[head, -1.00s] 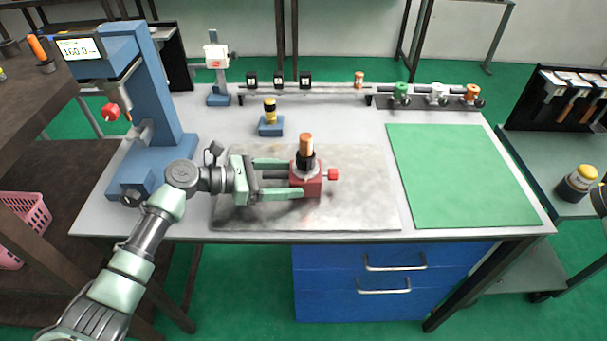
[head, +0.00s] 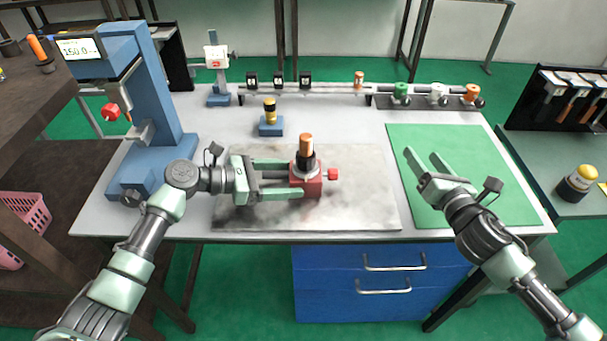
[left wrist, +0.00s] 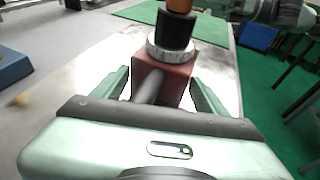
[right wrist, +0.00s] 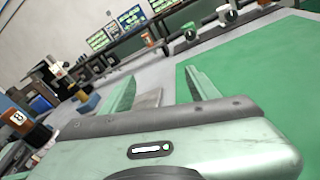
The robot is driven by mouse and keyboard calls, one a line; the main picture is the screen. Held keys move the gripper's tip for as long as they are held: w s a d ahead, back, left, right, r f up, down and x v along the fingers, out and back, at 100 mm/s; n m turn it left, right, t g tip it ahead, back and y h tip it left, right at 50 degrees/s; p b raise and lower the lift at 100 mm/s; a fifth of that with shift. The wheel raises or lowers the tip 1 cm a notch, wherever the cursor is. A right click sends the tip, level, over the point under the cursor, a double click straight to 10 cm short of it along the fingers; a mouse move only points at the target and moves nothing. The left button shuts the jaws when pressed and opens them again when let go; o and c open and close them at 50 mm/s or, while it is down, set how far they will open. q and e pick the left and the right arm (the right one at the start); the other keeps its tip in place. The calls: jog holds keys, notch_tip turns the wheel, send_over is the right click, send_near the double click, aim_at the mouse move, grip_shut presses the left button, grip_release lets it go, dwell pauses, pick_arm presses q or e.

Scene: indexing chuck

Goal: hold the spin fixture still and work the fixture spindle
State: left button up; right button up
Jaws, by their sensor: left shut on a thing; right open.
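The spin fixture is a red block (head: 306,187) with a pale graduated ring on top, standing on the grey plate (head: 365,205). The spindle, a black collar with an orange top (head: 306,146), stands upright from it. A red knob (head: 333,174) sticks out at its right side. My left gripper (head: 294,178) is shut on the block from the left; in the left wrist view its fingers flank the red block (left wrist: 163,80). The ring (left wrist: 170,50) shows above the block. My right gripper (head: 422,153) is open and empty over the green mat (head: 480,180), right of the fixture.
A blue press-like stand with a display (head: 80,48) stands at the left. A small blue block with a yellow-black piece (head: 270,126) sits behind the plate. A rail with green, white and orange knobs (head: 437,95) runs along the back. The space between my right gripper and the fixture is clear.

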aim_at(305, 163)
jog(key=s+a+n+y, duration=0.1)
jog(key=a+n, duration=0.1)
jog(key=a, duration=0.2)
jog(key=s+a+n+y, duration=0.1)
jog(key=s+a+y, duration=0.1)
jog(key=a, duration=0.2)
jog(key=s+a+n+g+y, duration=0.1)
jog(key=s+a+n+y, duration=0.1)
jog(key=a, duration=0.2)
jog(key=shift+s+r+n, duration=0.1)
jog(key=shift+r+n, duration=0.05)
jog(key=shift+n, duration=0.15)
jog(key=s+a+n+y, duration=0.1)
jog(key=a, duration=0.1)
jog(key=s+a+n+g+y, duration=0.1)
jog(key=s+a, duration=0.1)
jog(key=a, duration=0.1)
jog(key=s+a+r+n+y, duration=0.1)
jog(key=s+a+n, duration=0.1)
jog(key=shift+a, duration=0.2)
jog(key=x, duration=1.2)
jog(key=shift+s+a, duration=0.15)
jog(key=shift+s, duration=0.05)
